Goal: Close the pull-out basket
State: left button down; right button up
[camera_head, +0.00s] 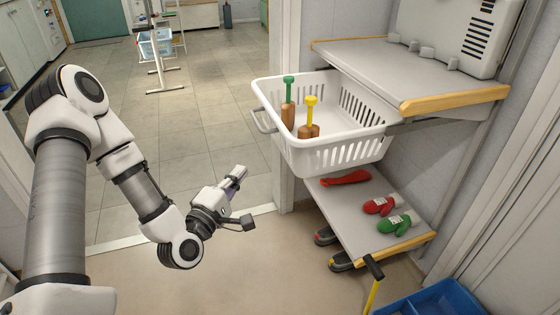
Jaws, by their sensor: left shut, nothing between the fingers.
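The pull-out basket (345,158) is white with slotted sides and sticks out to the left from under the upper shelf of a rack. A grey handle (264,121) is on its left end. Inside it stand a tool with a green handle (289,90) and one with a yellow handle (311,112), both with brown lower parts. My left gripper (240,178) is left of the basket and lower in the picture, apart from it. It is shut and empty. My right gripper is not in view.
The upper shelf (440,75) has a wooden edge. The lower shelf (350,205) holds a red item (345,178), red mittens (380,205) and green mittens (394,224). A blue tub (440,300) is at the bottom right. The floor around my left gripper is clear.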

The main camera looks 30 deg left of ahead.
pick_arm(q)
jog(key=w+b, duration=0.2)
send_near(280, 137)
jog(key=w+a, duration=0.3)
jog(key=w, duration=0.1)
jog(key=shift+w+d+r+b, duration=0.15)
jog(key=shift+w+d+b, duration=0.25)
jog(key=shift+d, duration=0.1)
jog(key=shift+w+d+r+b, duration=0.15)
jog(key=shift+w+d+b, duration=0.15)
jog(key=shift+d, duration=0.2)
jog(key=shift+w+d+r, duration=0.15)
jog(key=shift+w+d, duration=0.1)
jog(key=shift+w, duration=0.05)
jog(key=shift+d, duration=0.1)
